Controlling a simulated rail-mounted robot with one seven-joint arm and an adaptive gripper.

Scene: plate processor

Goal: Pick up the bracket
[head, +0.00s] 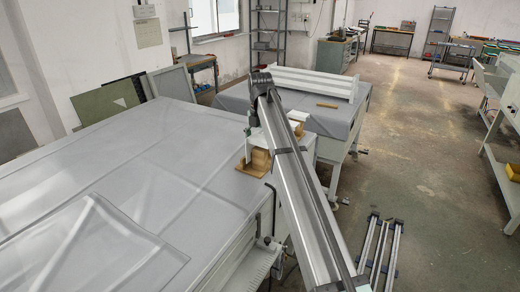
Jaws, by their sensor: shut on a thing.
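My arm reaches from the bottom right up to a dark joint, and my gripper (249,130) hangs below it at the near table's far right corner. The gripper is small here and its fingertips are hard to make out. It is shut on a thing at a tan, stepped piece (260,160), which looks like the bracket. This piece stands near the table edge, and my arm hides its right side. I cannot tell whether it is clear of the surface below.
The grey-covered near table (150,170) is mostly bare. Behind it, another covered table (228,101) holds a long white rail (312,82) and a tan bar (327,105). Metal rails (381,246) lie on the floor at right. The aisle floor is open.

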